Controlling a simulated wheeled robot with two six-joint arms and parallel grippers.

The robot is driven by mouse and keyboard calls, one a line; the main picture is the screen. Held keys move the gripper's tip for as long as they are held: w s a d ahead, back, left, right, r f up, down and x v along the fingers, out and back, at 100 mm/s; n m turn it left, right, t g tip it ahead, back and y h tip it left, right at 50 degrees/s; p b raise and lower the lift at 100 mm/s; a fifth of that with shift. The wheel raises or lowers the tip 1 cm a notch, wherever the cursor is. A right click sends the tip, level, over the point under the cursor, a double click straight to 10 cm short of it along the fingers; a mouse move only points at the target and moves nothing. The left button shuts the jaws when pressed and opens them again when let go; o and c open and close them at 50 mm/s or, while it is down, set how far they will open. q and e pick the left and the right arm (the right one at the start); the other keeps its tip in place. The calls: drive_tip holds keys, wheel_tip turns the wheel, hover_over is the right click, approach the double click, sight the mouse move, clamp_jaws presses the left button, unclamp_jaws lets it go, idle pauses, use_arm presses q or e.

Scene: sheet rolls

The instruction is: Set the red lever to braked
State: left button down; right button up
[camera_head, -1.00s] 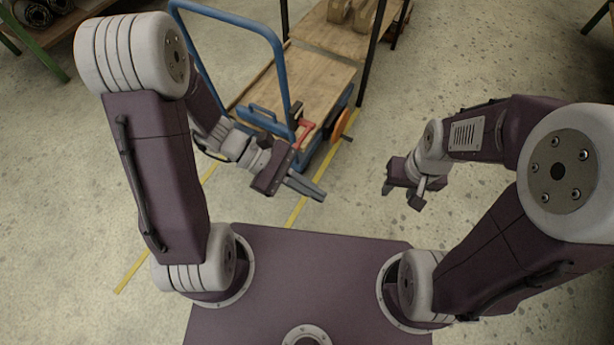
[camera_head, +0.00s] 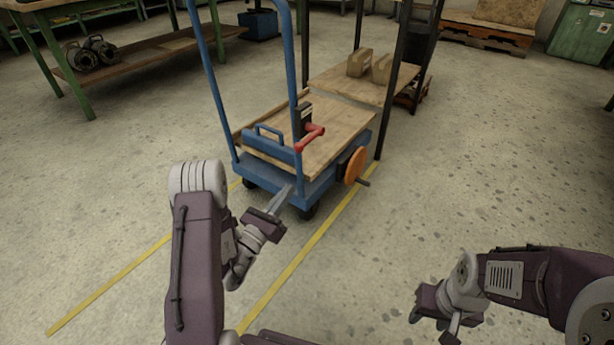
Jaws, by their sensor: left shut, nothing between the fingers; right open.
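The red lever (camera_head: 311,137) sits on a dark upright bracket (camera_head: 301,118) at the near end of a blue cart (camera_head: 285,166) with a wooden deck. Its arm slants down to the left from the bracket. My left gripper (camera_head: 279,200) is shut and empty, in front of the cart's near edge and below the lever in the picture, apart from the lever. I cannot tell whether it touches the cart. My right gripper (camera_head: 432,322) is open and empty at the lower right, over the floor and well away from the cart.
The cart has a tall blue push handle (camera_head: 211,85) and an orange handwheel (camera_head: 355,165) on its right side. A rack with wooden blocks (camera_head: 360,63) stands behind it. Yellow floor lines (camera_head: 310,246) run beside the cart. Floor on the right is clear.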

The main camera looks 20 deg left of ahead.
use_arm(q)
drive_tip(key=shift+a, duration=0.1)
drive_tip(key=w+d+r+b, duration=0.2)
drive_tip(key=w+r+b, duration=0.2)
drive_tip(key=w, duration=0.5)
wheel_tip(320, 180, up, 2)
drive_tip(key=shift+w+r, duration=0.2)
drive_tip(key=shift+w, duration=0.1)
drive_tip(key=shift+d, duration=0.1)
